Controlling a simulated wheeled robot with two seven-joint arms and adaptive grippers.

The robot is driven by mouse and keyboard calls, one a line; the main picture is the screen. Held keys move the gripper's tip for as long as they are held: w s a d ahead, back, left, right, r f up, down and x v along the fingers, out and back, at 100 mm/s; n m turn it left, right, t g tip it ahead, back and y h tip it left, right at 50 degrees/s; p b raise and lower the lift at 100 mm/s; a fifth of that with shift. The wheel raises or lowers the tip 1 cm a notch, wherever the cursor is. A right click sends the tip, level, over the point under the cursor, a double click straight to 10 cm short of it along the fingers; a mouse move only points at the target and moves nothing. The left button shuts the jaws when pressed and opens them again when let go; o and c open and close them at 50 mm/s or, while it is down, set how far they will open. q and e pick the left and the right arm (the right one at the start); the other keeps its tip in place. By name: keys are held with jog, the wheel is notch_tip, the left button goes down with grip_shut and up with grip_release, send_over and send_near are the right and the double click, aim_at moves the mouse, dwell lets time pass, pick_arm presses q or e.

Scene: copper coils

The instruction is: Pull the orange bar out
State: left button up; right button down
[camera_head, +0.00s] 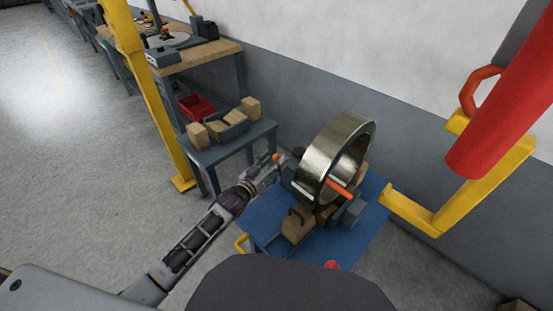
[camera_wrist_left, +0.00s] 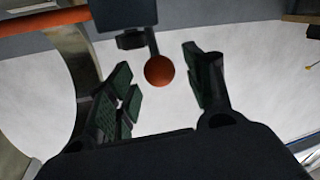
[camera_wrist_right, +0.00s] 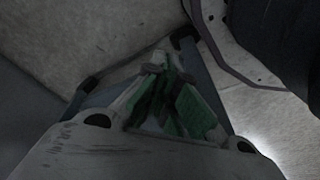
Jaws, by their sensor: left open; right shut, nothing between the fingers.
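The orange bar (camera_head: 340,189) shows low at the front of a large metal coil (camera_head: 319,164), sticking out to the right. An orange strip at the top left of the left wrist view (camera_wrist_left: 58,17) looks like the same bar. A round orange knob (camera_head: 276,157) on a dark stem stands left of the coil. My left gripper (camera_head: 271,168) is open beside the coil. In the left wrist view the knob (camera_wrist_left: 159,71) appears between its spread fingers; contact cannot be told. My right gripper (camera_wrist_right: 160,80) is shut and empty, away from the coil.
The coil stands upright on wooden blocks on a blue table (camera_head: 268,216). A grey side table (camera_head: 229,145) with several wooden blocks is to the left. A yellow post (camera_head: 155,95) stands beyond my left arm. A yellow bracket (camera_head: 435,222) and red cylinder (camera_head: 502,92) hang at right.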

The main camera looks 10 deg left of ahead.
pick_arm(q)
jog(key=shift+x, duration=1.1)
pick_arm(e)
jog(key=shift+w+a+r, duration=0.1)
jog(key=shift+w+r, duration=0.2)
jog(key=shift+r, duration=0.2)
jog(key=shift+w+a+r, duration=0.1)
jog(key=shift+w+r, duration=0.15)
jog(key=shift+r, duration=0.2)
pick_arm(q)
jog(key=shift+c, duration=0.2)
pick_arm(e)
jog(key=shift+s, duration=0.1)
pick_arm(q)
jog(key=shift+c, duration=1.1)
grip_shut()
pick_arm(e)
jog(key=shift+s+f, duration=0.1)
jog(key=shift+f, duration=0.05)
